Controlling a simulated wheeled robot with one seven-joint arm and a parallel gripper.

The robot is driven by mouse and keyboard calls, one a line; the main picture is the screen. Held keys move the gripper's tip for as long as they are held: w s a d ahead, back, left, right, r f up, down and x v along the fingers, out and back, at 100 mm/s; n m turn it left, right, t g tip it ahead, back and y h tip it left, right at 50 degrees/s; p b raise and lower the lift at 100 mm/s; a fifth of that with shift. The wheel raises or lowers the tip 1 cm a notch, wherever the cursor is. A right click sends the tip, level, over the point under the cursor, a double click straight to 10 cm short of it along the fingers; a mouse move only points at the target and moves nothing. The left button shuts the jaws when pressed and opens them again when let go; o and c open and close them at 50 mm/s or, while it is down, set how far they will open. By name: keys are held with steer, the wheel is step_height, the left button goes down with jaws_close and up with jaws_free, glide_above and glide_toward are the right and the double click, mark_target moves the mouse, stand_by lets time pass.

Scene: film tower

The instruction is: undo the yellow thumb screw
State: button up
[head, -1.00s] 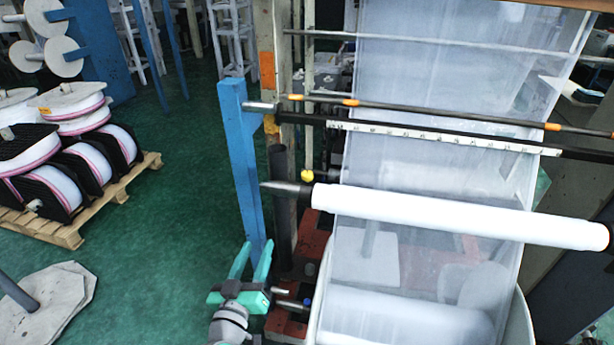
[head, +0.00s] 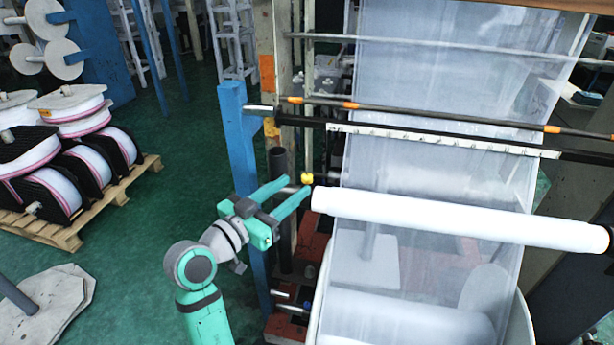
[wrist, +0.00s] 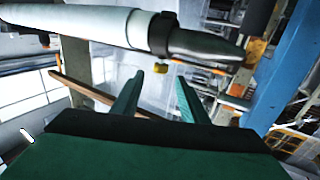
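The yellow thumb screw (head: 307,178) sits on top of the dark collar at the left end of the white film roll (head: 450,217). In the wrist view, the yellow screw (wrist: 190,69) sticks out under the dark collar (wrist: 161,35), beyond my fingertips. My gripper (head: 298,187) is open and empty, with its teal fingers pointing up and right towards the screw. The fingertips are close to it but do not enclose it. In the head view my fingers hide most of the collar and the shaft's pointed end; the wrist view shows the pointed end (wrist: 205,45).
A black bar with a white scale (head: 440,140) crosses above the roll. The clear film web (head: 430,180) hangs behind the roll. Reels on a pallet (head: 75,225) stand at the left. Green floor between is clear.

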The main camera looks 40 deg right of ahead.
mark_target(304, 179)
steer(key=x, duration=0.6)
steer(key=shift+w+d, duration=0.15)
steer(key=shift+d, duration=0.15)
steer(key=shift+c, duration=0.6)
jaws_close()
